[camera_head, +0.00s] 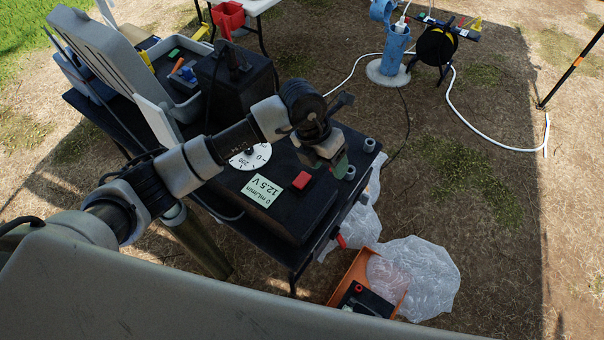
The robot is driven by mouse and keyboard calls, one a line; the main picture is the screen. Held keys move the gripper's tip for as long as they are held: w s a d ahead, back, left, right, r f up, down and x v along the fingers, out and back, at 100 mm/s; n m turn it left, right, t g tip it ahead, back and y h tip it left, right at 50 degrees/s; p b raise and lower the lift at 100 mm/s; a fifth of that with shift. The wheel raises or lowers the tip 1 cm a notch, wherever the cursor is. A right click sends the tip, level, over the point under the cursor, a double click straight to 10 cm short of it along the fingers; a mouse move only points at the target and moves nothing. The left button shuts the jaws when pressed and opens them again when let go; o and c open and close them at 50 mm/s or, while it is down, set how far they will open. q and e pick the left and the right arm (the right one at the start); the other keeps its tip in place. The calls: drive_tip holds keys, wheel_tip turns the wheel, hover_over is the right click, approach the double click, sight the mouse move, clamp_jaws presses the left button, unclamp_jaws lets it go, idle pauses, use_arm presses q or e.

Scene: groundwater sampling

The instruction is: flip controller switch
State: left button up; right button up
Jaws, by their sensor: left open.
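The controller (290,215) is a black box on a dark stand. Its pale green display (263,190) reads 12.5 V and 0 mL/min. A red rocker switch (301,180) sits on its top face beside the display. A white dial (250,157) with numbers is partly covered by my left arm. My left gripper (338,167) is open above the controller's far right part, just to the right of the red switch, and apart from it as far as I can see. Its fingertips are small and partly hidden. My right gripper is not in view.
Two grey connectors (369,146) stand at the controller's right edge. A black case (235,85) and a grey tray (158,50) are behind my left arm. An orange box (345,285) and clear plastic bags (425,280) lie on the ground. A blue wellhead (393,55) stands behind.

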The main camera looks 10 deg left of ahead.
sight(302, 179)
use_arm(q)
drive_tip(key=w+a+y, duration=0.3)
drive_tip(key=a+y, duration=0.1)
drive_tip(key=a, duration=0.2)
drive_tip(key=shift+n, duration=0.4)
drive_tip(key=f, duration=0.3)
drive_tip(key=f+p, duration=0.1)
drive_tip(key=f, duration=0.3)
drive_tip(key=f+p, duration=0.1)
drive_tip(key=f, duration=0.2)
drive_tip(key=shift+s+f, duration=0.25)
drive_tip(key=shift+s, duration=0.05)
drive_tip(key=shift+c, duration=0.3)
